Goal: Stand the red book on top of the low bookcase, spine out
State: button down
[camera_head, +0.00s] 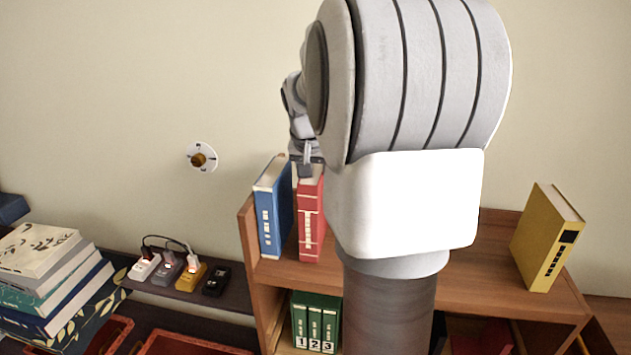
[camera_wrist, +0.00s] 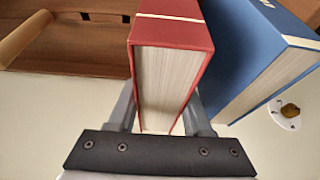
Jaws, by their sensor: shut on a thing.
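The red book (camera_head: 311,222) is upright at the left end of the low bookcase's top (camera_head: 400,290). Its lettered spine faces the head camera. Its lower end appears to meet the top board. My gripper (camera_head: 306,168) is shut on the book's upper end. In the wrist view, the fingers of my gripper (camera_wrist: 160,112) lie on either side of the red book (camera_wrist: 175,33), with its page edges toward the palm. My arm hides much of the bookcase's middle in the head view.
A blue book (camera_head: 272,215) stands just left of the red one, with a narrow gap. A yellow book (camera_head: 547,240) stands at the right end. A wall dial (camera_head: 200,158) and stacked books (camera_head: 50,275) are left.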

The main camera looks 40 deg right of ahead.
jog(key=shift+f, duration=0.15)
dwell(0.3)
jog(key=shift+c, duration=1.8)
grip_release()
jog(key=shift+o, duration=0.6)
jog(key=shift+f, duration=0.1)
jog(key=v, duration=1.7)
jog(key=shift+r, duration=0.35)
jog(key=shift+f, duration=0.1)
